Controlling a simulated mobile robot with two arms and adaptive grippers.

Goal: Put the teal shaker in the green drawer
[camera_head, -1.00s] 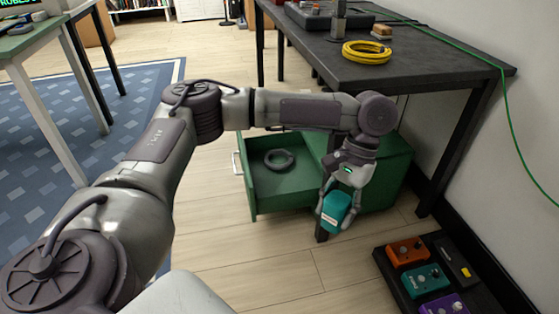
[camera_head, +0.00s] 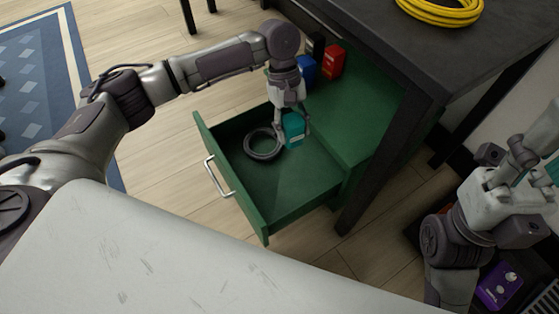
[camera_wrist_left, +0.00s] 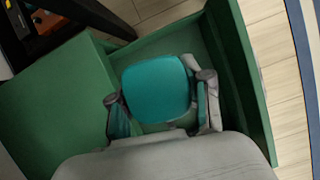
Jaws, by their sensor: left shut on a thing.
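The teal shaker (camera_head: 293,129) is between the fingers of my left gripper (camera_head: 291,124), which is shut on it. The green drawer (camera_head: 230,187) is pulled open from its green cabinet. In the head view, the shaker appears over the drawer's far part, beside the cabinet; its height above the drawer floor is hard to tell. In the left wrist view, the shaker (camera_wrist_left: 156,88) fills the space between the fingers, with the green drawer (camera_wrist_left: 245,85) around and beneath it. My right gripper (camera_head: 535,150) is at the right edge, partly cut off, and its fingers are unclear.
A dark ring (camera_head: 263,144) lies in the drawer beside the shaker. Blue (camera_head: 306,67) and red (camera_head: 333,61) containers stand on the cabinet top. A dark table (camera_head: 400,65) with a coiled yellow cable (camera_head: 443,11) overhangs it. A purple pedal (camera_head: 499,286) is at lower right.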

